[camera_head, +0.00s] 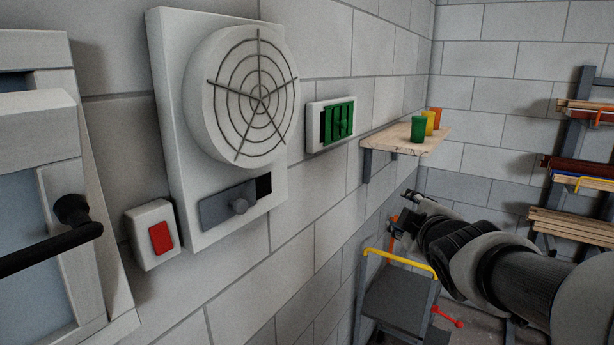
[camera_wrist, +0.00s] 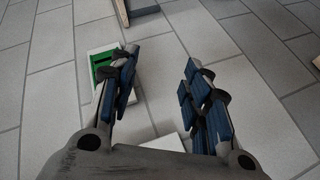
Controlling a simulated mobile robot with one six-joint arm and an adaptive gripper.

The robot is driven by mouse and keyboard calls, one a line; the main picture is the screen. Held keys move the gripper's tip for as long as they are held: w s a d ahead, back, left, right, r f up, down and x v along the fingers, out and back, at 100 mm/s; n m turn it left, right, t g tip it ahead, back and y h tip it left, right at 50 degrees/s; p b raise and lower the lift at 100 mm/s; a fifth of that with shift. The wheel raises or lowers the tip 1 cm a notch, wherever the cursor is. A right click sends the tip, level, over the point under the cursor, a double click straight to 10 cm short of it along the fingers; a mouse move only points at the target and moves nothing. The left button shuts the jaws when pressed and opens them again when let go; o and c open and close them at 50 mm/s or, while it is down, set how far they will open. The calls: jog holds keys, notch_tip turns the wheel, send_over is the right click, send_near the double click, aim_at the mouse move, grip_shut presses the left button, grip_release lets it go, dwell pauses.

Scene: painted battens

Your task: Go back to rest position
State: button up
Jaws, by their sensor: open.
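My gripper (camera_head: 408,212) is at the end of my arm, which reaches in from the right in the head view. It is out from the block wall, below the wooden shelf. In the wrist view my gripper (camera_wrist: 160,80) has its two blue-padded fingers spread apart, with nothing between them but the wall behind. The green slatted panel in its white frame (camera_head: 331,124) is on the wall. It also shows in the wrist view, where its green slats (camera_wrist: 103,66) are partly hidden by the left finger.
A round fan guard (camera_head: 245,95) on a white plate has a grey slider (camera_head: 229,205) below it. A red switch (camera_head: 161,238) is beside it. A wooden shelf (camera_head: 385,140) holds green, yellow and orange cups. A yellow-railed cart (camera_head: 396,300) stands below my gripper; a batten rack (camera_head: 575,220) is right.

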jog(key=s+a+f+m+g+b, duration=0.2)
jog(key=s+f+m+g+b, duration=0.3)
jog(key=s+f, duration=1.1)
jog(key=s+a+f+m+g+b, duration=0.3)
jog(key=s+f+m+g+b, duration=0.2)
jog(key=s+f+b, duration=0.7)
jog(key=s+f+m, duration=0.2)
jog(key=s+f, duration=0.3)
jog(key=f, duration=0.1)
jog(key=shift+a+y, duration=0.3)
jog(key=shift+y, duration=0.1)
